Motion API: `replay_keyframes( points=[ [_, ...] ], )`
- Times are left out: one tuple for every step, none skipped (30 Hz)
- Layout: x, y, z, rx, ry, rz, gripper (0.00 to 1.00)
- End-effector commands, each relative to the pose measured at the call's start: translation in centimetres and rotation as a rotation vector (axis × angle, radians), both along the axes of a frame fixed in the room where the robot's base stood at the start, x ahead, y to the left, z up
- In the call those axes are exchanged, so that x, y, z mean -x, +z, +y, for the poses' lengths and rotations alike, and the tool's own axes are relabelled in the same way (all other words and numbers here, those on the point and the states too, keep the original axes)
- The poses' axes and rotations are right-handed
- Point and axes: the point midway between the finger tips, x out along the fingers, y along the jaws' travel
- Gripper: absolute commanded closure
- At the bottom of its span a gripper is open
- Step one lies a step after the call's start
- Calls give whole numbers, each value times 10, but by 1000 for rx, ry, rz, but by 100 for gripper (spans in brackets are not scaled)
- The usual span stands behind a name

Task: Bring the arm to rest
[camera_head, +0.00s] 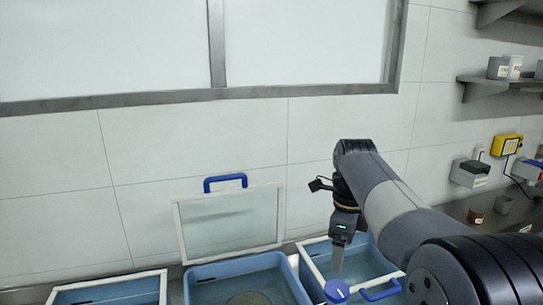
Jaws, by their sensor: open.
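My arm (398,215) reaches in from the lower right and bends down at its wrist. My gripper (338,268) points downward over the right blue bin (312,272). Its jaws are open, though the fingers look narrow from this angle. A round blue-topped object (337,291) shows just below the fingertips. I cannot tell whether the fingertips touch it.
The middle blue bin (200,272) is open, its glass lid (230,222) raised against the wall. A grey round thing (248,299) lies inside. A left bin (110,290) sits alongside. Shelves (500,82) and a counter with small containers (476,215) are at right.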

Motion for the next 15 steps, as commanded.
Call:
replay_keyframes(
  points=[
    [2,-16,0,1,0,16,23],
    [2,-22,0,0,0,17,23],
    [2,-29,0,0,0,16,23],
    [2,-35,0,0,0,16,23],
    [2,-41,0,0,0,16,23],
    [2,-49,0,0,0,16,23],
    [2,-55,0,0,1,15,23],
    [2,-61,0,0,1,16,23],
    [2,-70,0,0,1,17,23],
    [2,-76,0,0,1,16,23],
    [2,-82,0,0,1,17,23],
    [2,-89,0,0,1,16,23],
    [2,-96,0,0,1,16,23],
    [2,-102,0,0,1,17,23],
    [3,-110,0,0,1,17,23]
  ],
)
